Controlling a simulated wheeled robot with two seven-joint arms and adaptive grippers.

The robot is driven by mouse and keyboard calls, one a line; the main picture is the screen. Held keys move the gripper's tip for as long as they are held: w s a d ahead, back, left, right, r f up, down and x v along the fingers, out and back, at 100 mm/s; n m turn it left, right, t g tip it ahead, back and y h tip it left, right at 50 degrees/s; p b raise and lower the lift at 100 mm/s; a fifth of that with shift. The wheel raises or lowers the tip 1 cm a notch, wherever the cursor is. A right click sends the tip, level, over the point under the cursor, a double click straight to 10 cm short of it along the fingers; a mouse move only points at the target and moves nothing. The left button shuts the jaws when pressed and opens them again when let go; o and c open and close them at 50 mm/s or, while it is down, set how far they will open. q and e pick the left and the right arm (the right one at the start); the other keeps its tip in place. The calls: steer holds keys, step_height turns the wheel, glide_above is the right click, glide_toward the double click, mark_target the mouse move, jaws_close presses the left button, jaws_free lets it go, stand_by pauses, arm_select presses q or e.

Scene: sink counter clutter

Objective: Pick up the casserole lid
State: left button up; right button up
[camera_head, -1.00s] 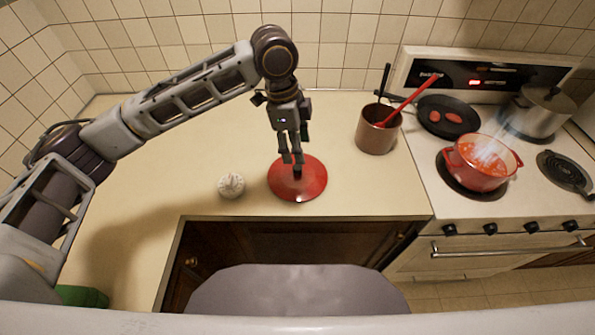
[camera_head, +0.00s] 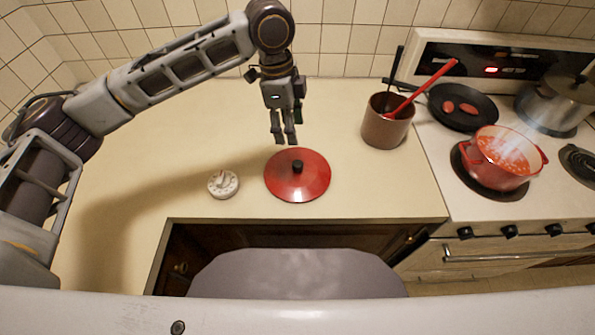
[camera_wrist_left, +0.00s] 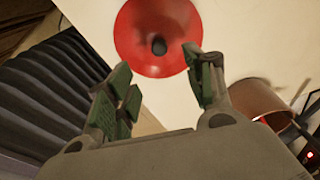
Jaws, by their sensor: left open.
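The casserole lid (camera_head: 315,181) is a red disc with a black knob (camera_head: 297,165) at its centre, lying on the counter. My left gripper (camera_head: 284,142) points down just behind and above the lid, apart from it. In the left wrist view the gripper (camera_wrist_left: 165,90) shows its two green-padded fingers spread with nothing between them. The lid (camera_wrist_left: 140,45) and its dark knob (camera_wrist_left: 159,45) show beyond the fingertips. The red casserole pot (camera_head: 503,172) sits on a stove burner at the right, with red food and steam in it. My right gripper is in neither view.
A white kitchen timer (camera_head: 222,184) stands left of the lid. A brown utensil crock (camera_head: 386,130) with a red-handled and a black utensil stands behind right. A black pan (camera_head: 475,122) and a steel pot (camera_head: 550,115) are on the stove. The counter (camera_head: 130,180) is clear at left.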

arm_select(q)
glide_above(297, 163)
steer(key=a, duration=0.1)
steer(key=f, duration=0.7)
steer(key=shift+w+f, duration=0.3)
steer(key=shift+f, duration=0.55)
steer(key=shift+d, duration=0.1)
steer(key=shift+s+d+f+p, duration=0.1)
steer(key=shift+d+f, duration=0.05)
steer(key=shift+f, duration=0.7)
steer(key=shift+s+d+f+p, duration=0.1)
steer(key=shift+d+f, duration=0.05)
steer(key=shift+f, duration=0.7)
steer(key=shift+s+d+f+p, duration=0.1)
steer(key=shift+d+f, duration=0.05)
steer(key=shift+f, duration=0.7)
steer(key=shift+r, duration=0.1)
jaws_close()
